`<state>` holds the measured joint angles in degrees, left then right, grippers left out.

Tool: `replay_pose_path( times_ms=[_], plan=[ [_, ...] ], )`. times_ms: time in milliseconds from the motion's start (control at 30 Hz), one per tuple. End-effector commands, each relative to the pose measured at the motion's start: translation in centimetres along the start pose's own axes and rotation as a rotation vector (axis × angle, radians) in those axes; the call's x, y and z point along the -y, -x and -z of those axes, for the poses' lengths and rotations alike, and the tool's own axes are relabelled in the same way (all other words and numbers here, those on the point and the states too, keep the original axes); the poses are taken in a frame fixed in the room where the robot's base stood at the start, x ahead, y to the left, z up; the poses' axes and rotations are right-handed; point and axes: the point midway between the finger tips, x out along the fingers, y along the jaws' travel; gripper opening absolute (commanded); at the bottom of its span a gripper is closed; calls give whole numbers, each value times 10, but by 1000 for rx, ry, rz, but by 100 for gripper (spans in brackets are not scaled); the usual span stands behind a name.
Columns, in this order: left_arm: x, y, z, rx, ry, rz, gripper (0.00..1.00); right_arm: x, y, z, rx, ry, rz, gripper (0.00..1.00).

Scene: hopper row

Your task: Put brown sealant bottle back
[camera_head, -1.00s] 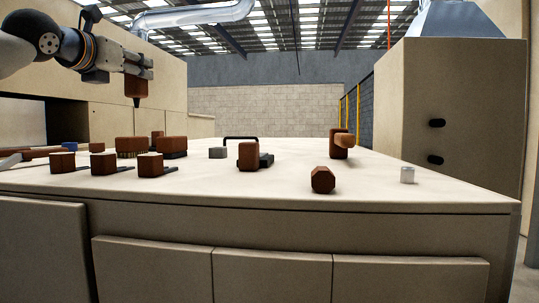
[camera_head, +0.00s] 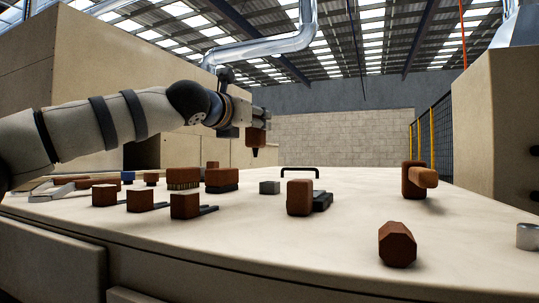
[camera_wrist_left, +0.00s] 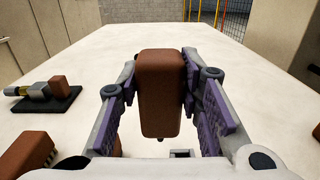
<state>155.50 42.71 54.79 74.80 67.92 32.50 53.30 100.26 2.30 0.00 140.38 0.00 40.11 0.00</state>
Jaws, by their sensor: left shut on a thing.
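My left gripper (camera_head: 262,124) is shut on the brown sealant bottle (camera_head: 256,139) and holds it in the air above the bench. The bottle hangs upright with its dark nozzle pointing down. In the left wrist view the bottle (camera_wrist_left: 161,95) sits between the purple-padded fingers of my left gripper (camera_wrist_left: 160,82). My right gripper is not in view. I cannot tell which spot on the bench is the bottle's own place.
The bench top (camera_head: 330,225) carries several brown-handled tools and brushes at the left. A brown block (camera_head: 299,197), an octagonal brown piece (camera_head: 397,244), a brown mallet-like piece (camera_head: 412,180) and a metal cup (camera_head: 528,236) stand farther right. The front middle is clear.

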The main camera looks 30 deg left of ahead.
Motion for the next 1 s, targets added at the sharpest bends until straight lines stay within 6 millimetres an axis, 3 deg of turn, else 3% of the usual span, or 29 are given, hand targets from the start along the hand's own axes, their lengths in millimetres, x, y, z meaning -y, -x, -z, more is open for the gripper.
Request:
replay_pose_path(
  times_ms=[367, 500, 700, 733, 800, 1000],
  plan=[
    [36, -13, 52, -7, 2, 2, 0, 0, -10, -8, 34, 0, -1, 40],
    [35, -11, 75, -5, 4, 1, 0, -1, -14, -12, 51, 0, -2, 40],
    [34, -9, 72, 3, 4, -1, 0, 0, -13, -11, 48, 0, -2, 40],
    [34, -9, 73, 2, 4, -1, 35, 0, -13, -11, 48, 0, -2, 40],
    [34, -9, 72, 3, 4, -1, 51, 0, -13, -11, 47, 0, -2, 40],
    [34, -9, 72, 3, 4, -1, 53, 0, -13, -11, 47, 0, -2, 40]
  ],
)
